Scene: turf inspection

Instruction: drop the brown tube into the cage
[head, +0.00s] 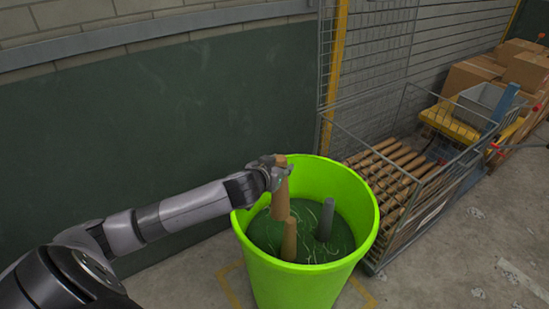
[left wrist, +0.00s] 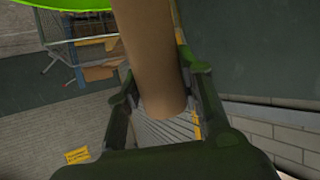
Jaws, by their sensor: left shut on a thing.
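My left gripper (head: 272,172) is shut on a brown tube (head: 281,195) over the left back part of the bright green bin (head: 366,207). The tube is nearly upright, its lower end inside the outline of the bin's mouth. In the left wrist view the brown tube (left wrist: 150,55) sits between the fingers of the gripper (left wrist: 160,100). The wire cage (head: 372,262) stands on the floor just right of the bin, with several brown tubes (head: 395,170) lying in it. My right gripper is not in view.
Another brown tube (head: 289,242) and a grey tube (head: 325,221) stand in the bin. A mesh fence with a yellow post (head: 334,75) rises behind the bin and cage. Cardboard boxes (head: 525,72) stand at the back right. The floor at the front right is clear.

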